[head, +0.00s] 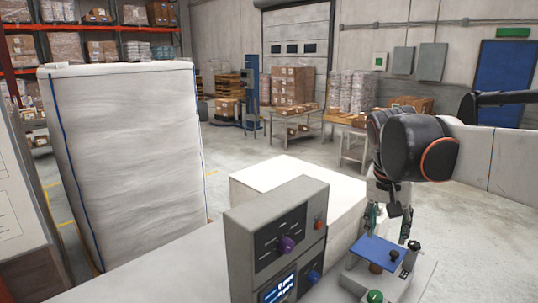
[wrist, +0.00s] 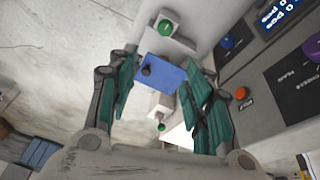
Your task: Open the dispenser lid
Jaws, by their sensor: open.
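A flat blue panel (head: 376,248), which looks like the dispenser lid, sits on a small pale device (head: 362,278) at the lower right. A dark knob (head: 394,256) shows at its edge. The blue panel also shows in the wrist view (wrist: 168,76), with a dark knob (wrist: 147,70) near its left end. My gripper (head: 390,222) points down above the panel. In the wrist view my gripper (wrist: 160,88) has its green fingers spread wide with the panel between them, nothing held. I cannot tell the panel's hinge or any contact with it.
A grey control box (head: 277,235) with a purple knob (head: 286,244), display and red button stands left of the device. A white box (head: 270,178) lies behind; a wrapped pallet (head: 128,150) is at left.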

